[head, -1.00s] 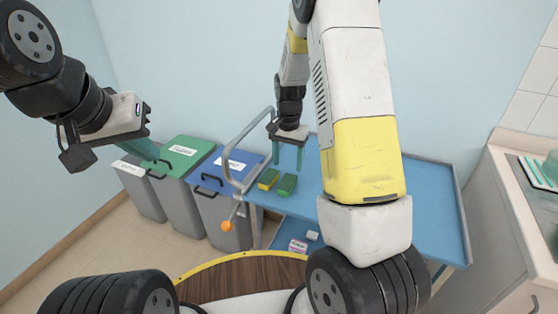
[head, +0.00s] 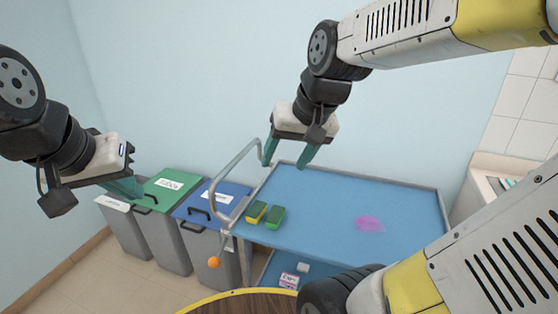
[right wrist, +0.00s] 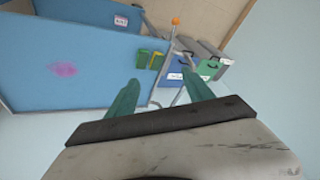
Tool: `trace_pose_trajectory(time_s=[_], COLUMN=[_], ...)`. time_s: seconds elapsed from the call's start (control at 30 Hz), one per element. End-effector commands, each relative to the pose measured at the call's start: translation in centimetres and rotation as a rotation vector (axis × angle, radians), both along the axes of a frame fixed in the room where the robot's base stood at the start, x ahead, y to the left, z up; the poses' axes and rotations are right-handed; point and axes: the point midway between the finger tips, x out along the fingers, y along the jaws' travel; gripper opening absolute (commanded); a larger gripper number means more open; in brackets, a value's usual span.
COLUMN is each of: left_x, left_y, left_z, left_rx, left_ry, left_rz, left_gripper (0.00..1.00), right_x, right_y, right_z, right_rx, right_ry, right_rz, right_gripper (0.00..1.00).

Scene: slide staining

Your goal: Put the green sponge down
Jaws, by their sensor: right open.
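The green sponge (head: 274,217) lies on the blue top of the cart (head: 325,210), near its left end. It also shows in the right wrist view (right wrist: 143,57). A yellow-and-green sponge (head: 256,212) lies close beside it, on its left. My right gripper (head: 288,160) is open and empty, raised above the back edge of the cart and apart from both sponges. Its two teal fingers stand wide apart in the right wrist view. My left gripper (head: 127,187) is at the far left, in front of the bins; its fingers overlap, so its opening is unclear.
A pink stain (head: 368,223) marks the cart top right of the sponges. A metal handle (head: 234,183) rises at the cart's left end. Lidded bins, green (head: 162,191) and blue (head: 213,203) among them, stand to the left. A counter (head: 493,166) is at far right.

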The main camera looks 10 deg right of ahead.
Motion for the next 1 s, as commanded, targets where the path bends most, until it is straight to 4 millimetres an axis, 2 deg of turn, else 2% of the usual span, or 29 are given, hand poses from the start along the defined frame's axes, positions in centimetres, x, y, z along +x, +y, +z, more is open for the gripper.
trace_pose_trajectory(time_s=[0.03, 0.1, 0.3, 1.0], left_x=[0.0, 0.0, 0.0, 0.0], left_y=[0.0, 0.0, 0.0, 0.0], left_z=[0.0, 0.0, 0.0, 0.0], left_rx=[0.0, 0.0, 0.0, 0.0], left_ry=[0.0, 0.0, 0.0, 0.0], left_rz=[0.0, 0.0, 0.0, 0.0], left_gripper=[0.0, 0.0, 0.0, 0.0], right_x=[-1.5, -3.1, -5.2, -5.3], right_y=[0.0, 0.1, 0.3, 0.3], right_z=[0.6, 0.8, 1.0, 1.0], right_rx=[-0.012, -0.031, -0.064, -0.066], right_ry=[-0.041, -0.08, -0.136, -0.14], right_rz=[0.023, 0.056, 0.102, 0.104], right_gripper=[0.6, 0.6, 0.6, 0.6])
